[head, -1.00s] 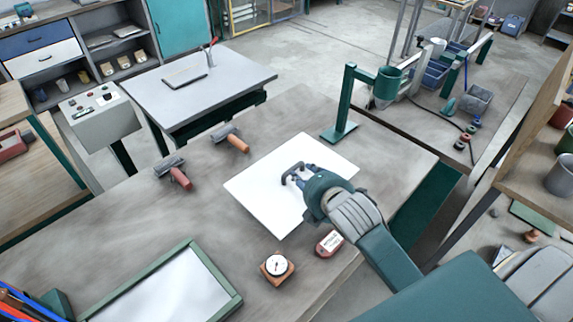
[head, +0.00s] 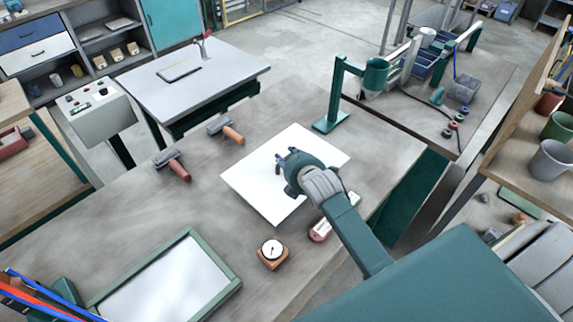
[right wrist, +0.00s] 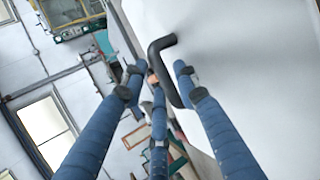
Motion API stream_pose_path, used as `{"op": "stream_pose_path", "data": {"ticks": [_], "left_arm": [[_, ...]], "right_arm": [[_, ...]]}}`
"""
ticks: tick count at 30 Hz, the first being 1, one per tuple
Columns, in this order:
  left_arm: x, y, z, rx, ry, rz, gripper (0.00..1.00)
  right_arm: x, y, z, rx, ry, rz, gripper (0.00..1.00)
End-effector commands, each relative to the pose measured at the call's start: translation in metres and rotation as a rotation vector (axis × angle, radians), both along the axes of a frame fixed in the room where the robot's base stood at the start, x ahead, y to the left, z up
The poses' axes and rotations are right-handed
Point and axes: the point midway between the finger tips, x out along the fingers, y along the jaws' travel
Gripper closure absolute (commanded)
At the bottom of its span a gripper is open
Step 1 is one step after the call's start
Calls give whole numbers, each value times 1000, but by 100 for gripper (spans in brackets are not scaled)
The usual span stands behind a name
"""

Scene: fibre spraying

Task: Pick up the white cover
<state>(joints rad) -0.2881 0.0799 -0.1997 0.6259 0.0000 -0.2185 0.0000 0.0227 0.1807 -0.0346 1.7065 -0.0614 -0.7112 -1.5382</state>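The white cover (head: 258,186) lies flat on the brown-grey table as a white square panel. My right gripper (head: 281,162) is over its middle, coming in from the lower right. In the right wrist view the cover (right wrist: 255,60) fills the right side, and a dark bent handle (right wrist: 157,62) stands out from it. The blue fingers of my right gripper (right wrist: 160,75) are spread on both sides of the handle, with visible gaps. Whether any finger touches the handle is not clear. My left gripper is not in view.
Two rollers (head: 172,164) lie left of the cover. A green stand (head: 330,120) rises behind the cover. Table around the rollers is clear.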

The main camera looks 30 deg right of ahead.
Motion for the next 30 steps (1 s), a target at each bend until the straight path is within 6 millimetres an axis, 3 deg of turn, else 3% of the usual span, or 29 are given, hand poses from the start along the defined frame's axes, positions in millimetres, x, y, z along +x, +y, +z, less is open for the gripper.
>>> {"op": "stream_pose_path", "data": {"ticks": [5, 10, 24, 30], "left_arm": [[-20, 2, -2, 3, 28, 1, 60], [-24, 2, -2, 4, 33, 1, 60], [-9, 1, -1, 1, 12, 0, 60], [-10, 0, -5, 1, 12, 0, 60]], "right_arm": [[0, 0, 0, 0, 0, 0, 70], [0, 0, 0, 0, 0, 0, 100], [1, 0, 3, 0, -4, 1, 100], [2, 0, 17, -1, -8, 1, 100]]}}
